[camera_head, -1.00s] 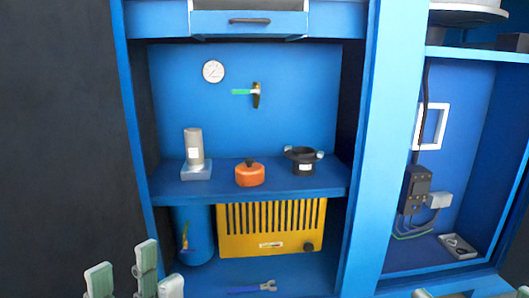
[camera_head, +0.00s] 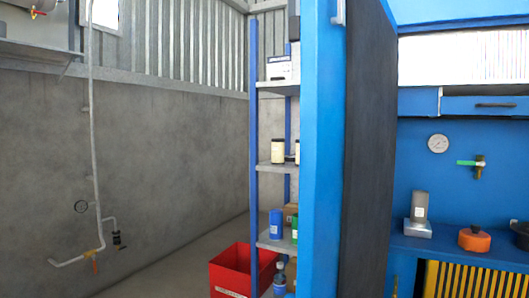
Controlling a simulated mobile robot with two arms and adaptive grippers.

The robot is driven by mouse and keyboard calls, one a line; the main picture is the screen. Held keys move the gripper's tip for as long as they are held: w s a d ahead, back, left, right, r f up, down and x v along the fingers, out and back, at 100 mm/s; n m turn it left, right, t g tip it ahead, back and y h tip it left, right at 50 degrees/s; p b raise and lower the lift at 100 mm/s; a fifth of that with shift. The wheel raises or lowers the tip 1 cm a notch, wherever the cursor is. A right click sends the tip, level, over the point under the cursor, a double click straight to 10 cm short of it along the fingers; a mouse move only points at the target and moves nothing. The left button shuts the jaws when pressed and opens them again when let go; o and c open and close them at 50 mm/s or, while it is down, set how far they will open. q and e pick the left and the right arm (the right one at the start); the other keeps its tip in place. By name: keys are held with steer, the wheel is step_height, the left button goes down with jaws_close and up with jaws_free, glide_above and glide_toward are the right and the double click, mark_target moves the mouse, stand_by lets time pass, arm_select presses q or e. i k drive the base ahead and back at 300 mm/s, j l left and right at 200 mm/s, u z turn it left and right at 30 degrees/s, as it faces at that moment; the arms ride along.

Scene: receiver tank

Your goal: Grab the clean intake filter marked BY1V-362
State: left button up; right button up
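No marking BY1V-362 is readable in this view, so I cannot tell which thing is the intake filter. A grey cylinder with a small label (camera_head: 419,206) stands upright on a grey block on the blue cabinet's shelf at the right. An orange round part with a dark knob (camera_head: 474,240) sits to its right on the same shelf. A black part (camera_head: 521,234) is cut off by the right edge. Neither of my grippers is in view.
A blue panel (camera_head: 322,150) and dark cabinet side (camera_head: 370,160) stand between the cabinet and a storage rack (camera_head: 254,150) with bottles and cans. A red bin (camera_head: 228,274) is on the floor. Wall pipes (camera_head: 95,150) run at left. The floor between looks clear.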

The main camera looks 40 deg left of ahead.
mark_target(278, 144)
steer(key=k+j, duration=0.1)
steer(key=j, duration=0.35)
steer(key=k+j, duration=0.15)
steer(key=j, duration=0.3)
steer(key=k+j, duration=0.1)
steer(key=j, duration=0.4)
steer(key=k+j, duration=0.1)
steer(key=j, duration=0.35)
steer(key=i+j, duration=0.2)
steer(key=j, duration=0.2)
steer(key=i+j, duration=0.2)
steer(key=j, duration=0.2)
steer(key=i+j, duration=0.2)
steer(key=j, duration=0.2)
steer(key=i+j, duration=0.2)
steer(key=i, duration=0.2)
